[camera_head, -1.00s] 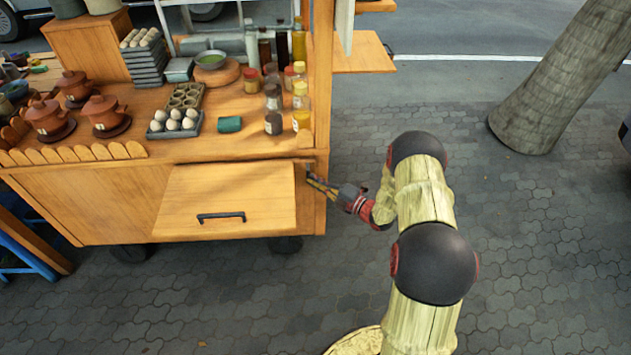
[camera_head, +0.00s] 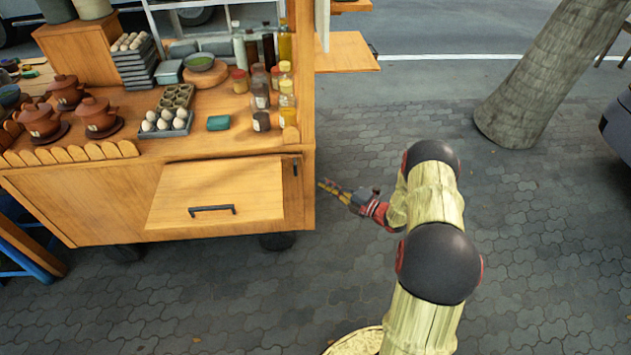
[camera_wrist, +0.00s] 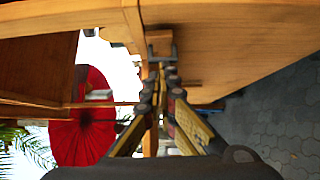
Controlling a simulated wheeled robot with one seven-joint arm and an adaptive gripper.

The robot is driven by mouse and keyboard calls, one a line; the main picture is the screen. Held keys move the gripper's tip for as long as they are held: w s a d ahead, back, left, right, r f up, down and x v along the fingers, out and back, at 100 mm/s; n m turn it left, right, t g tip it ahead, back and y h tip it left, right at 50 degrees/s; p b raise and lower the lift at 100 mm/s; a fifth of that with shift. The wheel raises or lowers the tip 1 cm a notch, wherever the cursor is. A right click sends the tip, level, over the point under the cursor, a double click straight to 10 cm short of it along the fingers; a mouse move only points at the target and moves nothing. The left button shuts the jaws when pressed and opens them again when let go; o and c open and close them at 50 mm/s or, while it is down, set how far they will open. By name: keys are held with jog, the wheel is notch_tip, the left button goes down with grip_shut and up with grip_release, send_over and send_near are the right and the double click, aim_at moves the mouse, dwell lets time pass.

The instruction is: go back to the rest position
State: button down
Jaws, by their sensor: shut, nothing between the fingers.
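My gripper (camera_head: 328,188) is shut and empty. In the head view it hangs over the paving just right of the wooden cart's (camera_head: 100,208) right front corner, apart from it. In the wrist view the gripper's fingers (camera_wrist: 160,95) point toward the cart's wooden panels. The cart's wide front panel (camera_head: 222,192) with a black handle (camera_head: 212,209) stands out from the body, tilted at its lower edge. A small dark fitting (camera_head: 295,168) sits on the front right post.
Clay pots (camera_head: 98,113), an egg tray (camera_head: 167,123), a green cloth (camera_head: 219,123) and several bottles (camera_head: 287,104) stand on the cart top. A side shelf (camera_head: 347,52) juts out right. A tree trunk (camera_head: 540,85) stands at the right. Open paving (camera_head: 540,260) lies right of my arm.

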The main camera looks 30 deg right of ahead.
jog(key=shift+s+d, duration=0.4)
jog(key=shift+d, duration=0.15)
jog(key=shift+f, duration=0.1)
